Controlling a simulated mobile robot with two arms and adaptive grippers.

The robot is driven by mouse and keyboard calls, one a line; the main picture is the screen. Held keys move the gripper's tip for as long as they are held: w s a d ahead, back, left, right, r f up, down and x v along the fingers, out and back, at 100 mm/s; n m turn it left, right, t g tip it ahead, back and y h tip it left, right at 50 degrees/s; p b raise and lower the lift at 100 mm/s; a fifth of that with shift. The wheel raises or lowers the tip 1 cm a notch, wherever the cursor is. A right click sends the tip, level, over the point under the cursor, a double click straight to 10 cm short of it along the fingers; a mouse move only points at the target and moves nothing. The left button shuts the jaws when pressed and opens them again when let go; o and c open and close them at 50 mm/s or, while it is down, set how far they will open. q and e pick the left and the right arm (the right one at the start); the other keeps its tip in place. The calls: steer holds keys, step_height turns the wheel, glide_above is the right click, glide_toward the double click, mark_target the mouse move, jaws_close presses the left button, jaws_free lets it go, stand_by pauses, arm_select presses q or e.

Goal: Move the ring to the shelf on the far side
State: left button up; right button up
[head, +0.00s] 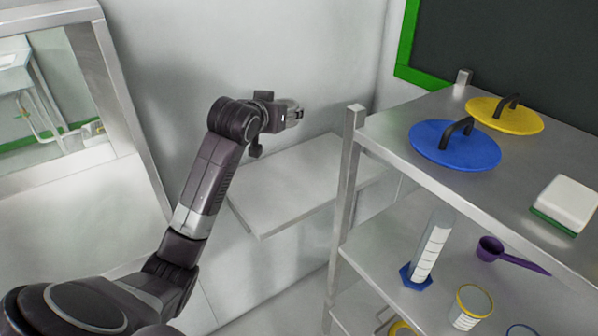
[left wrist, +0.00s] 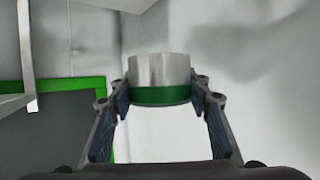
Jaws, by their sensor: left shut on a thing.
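The ring (left wrist: 160,72) is a short silver band with a green lower stripe in the left wrist view. My left gripper (left wrist: 160,97) is shut on it, with one finger at each side. In the head view my left gripper (head: 288,112) is held out in front of the grey wall, above a pale shelf (head: 295,187); the ring is too small to make out clearly there. The pale shelf is empty where I see it, and its right end is partly hidden by a rack post. My right gripper is not in view.
A metal rack (head: 384,135) stands at the right. Its top holds a blue lid (head: 440,150), a yellow lid (head: 490,118) and a white block (head: 568,198). Lower down are a measuring cylinder (head: 434,245), a purple scoop (head: 510,256) and a cup (head: 470,308). A framed window (head: 60,95) is at the left.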

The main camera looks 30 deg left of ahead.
arm_select(q)
glide_above(286, 181)
step_height(286, 181, down, 14)
steer(key=shift+w+f+p, duration=0.1)
steer(key=shift+p, duration=0.25)
steer(key=shift+f, duration=2.7)
steer(key=o, duration=1.4)
steer(key=shift+o, duration=0.4)
steer(key=v, duration=1.2)
steer(key=shift+r, duration=0.1)
